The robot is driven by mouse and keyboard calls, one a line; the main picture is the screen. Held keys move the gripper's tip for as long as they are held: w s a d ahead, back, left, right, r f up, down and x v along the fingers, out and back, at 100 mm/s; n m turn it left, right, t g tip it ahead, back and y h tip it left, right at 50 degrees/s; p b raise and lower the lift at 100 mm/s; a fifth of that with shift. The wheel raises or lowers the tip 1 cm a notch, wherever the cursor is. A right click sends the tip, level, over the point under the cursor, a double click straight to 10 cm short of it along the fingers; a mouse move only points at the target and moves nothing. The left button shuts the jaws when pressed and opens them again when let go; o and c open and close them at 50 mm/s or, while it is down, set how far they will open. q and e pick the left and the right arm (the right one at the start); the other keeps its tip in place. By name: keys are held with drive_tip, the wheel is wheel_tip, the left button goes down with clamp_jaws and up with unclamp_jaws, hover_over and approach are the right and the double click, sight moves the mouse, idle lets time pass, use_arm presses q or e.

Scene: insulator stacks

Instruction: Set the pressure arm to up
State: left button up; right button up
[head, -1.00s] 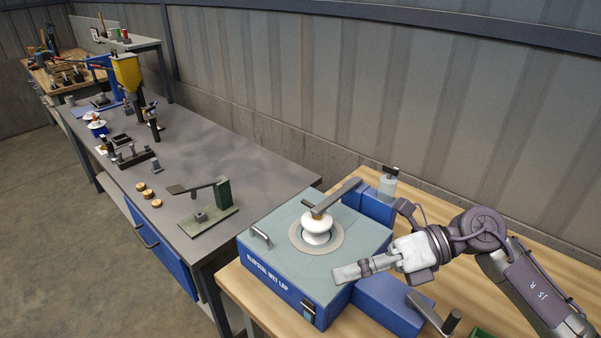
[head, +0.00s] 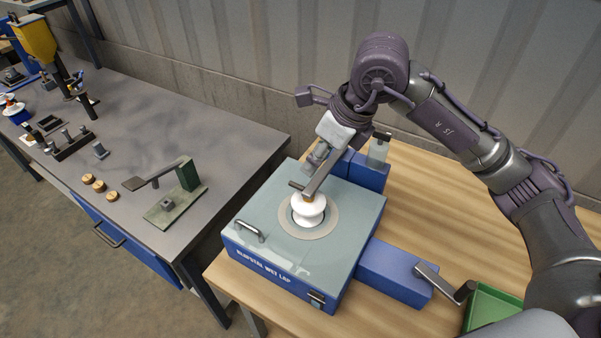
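The wet lap machine (head: 270,235) is a blue box with a grey-green top on the wooden bench. Its pressure arm (head: 316,184) is a flat grey metal bar that lies low over the turntable, its front end on top of a white insulator (head: 309,211). My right gripper (head: 314,165) is at the pressure arm, over the rear part of the bar, pointing down and to the left. The fingers overlap the bar in the head view, so I cannot tell whether they touch it or are closed on it. My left gripper is not in view.
A blue side box (head: 393,273) with a crank handle (head: 444,283) and a green tray (head: 490,307) stand right of the machine. A grey bottle-like post (head: 378,150) stands behind. A grey table (head: 190,120) with a green press (head: 187,176) is at left.

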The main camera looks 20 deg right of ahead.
sight(301, 186)
drive_tip(key=p+x, duration=0.2)
drive_tip(key=x, duration=0.5)
drive_tip(key=shift+w+a+f, duration=0.3)
drive_tip(key=shift+f, duration=0.35)
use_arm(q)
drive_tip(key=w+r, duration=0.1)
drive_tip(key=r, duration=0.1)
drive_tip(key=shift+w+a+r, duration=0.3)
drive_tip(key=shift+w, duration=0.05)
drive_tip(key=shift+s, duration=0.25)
use_arm(e)
clamp_jaws()
